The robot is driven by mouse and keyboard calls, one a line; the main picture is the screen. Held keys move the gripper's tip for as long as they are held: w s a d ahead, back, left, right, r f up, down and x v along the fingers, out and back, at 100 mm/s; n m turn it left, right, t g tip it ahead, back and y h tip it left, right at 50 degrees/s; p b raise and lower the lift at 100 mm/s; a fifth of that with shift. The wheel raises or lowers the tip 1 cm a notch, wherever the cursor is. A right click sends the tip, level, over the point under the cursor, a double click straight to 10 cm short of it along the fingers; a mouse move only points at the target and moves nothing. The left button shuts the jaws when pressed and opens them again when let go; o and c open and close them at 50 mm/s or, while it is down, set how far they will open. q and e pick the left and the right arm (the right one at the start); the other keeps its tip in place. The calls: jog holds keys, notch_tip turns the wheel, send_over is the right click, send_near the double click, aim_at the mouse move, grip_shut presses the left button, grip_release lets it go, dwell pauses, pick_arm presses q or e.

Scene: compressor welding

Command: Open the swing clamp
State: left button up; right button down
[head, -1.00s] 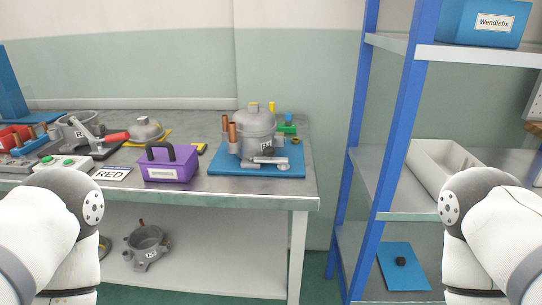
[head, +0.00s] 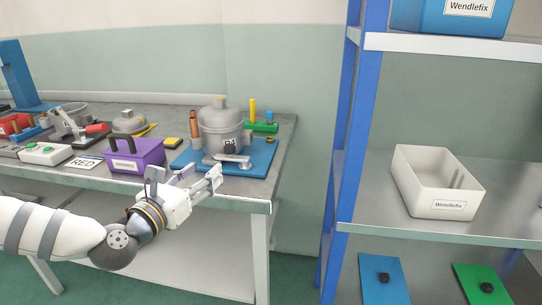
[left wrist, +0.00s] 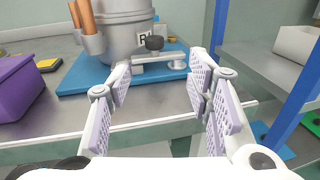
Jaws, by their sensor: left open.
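A grey compressor (head: 220,118) with copper tubes stands upright on a blue plate (head: 262,165) at the right end of the table. At its front base is a silver clamp arm (head: 232,159) with a black knob (head: 229,146). In the left wrist view the clamp arm (left wrist: 158,58) lies across the compressor's front, below the knob (left wrist: 154,43). My left gripper (head: 187,176) is open and empty at the table's front edge, in front of the plate. In the left wrist view its fingers (left wrist: 162,76) point at the clamp arm, apart from it. My right gripper is out of view.
A purple toolbox (head: 135,159) stands left of the plate. A green block (head: 262,127) is behind right. A blue-posted shelf (head: 335,180) with a white bin (head: 432,185) stands right, beyond a gap.

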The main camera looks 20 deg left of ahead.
aim_at(226, 149)
pick_arm(q)
jog(key=w, duration=0.1)
jog(key=w+b, duration=0.1)
jog(key=w+a, duration=0.1)
jog(key=w, duration=0.1)
jog(key=shift+w+f, duration=0.1)
jog(key=shift+f, duration=0.2)
jog(key=w, duration=0.2)
jog(key=w+b, duration=0.1)
jog(key=w, duration=0.3)
jog(key=shift+w+a+r+b, duration=0.15)
jog(key=shift+w+r+b, duration=0.15)
jog(key=shift+w, duration=0.1)
jog(key=shift+w+r, duration=0.1)
jog(key=shift+w, duration=0.3)
grip_shut()
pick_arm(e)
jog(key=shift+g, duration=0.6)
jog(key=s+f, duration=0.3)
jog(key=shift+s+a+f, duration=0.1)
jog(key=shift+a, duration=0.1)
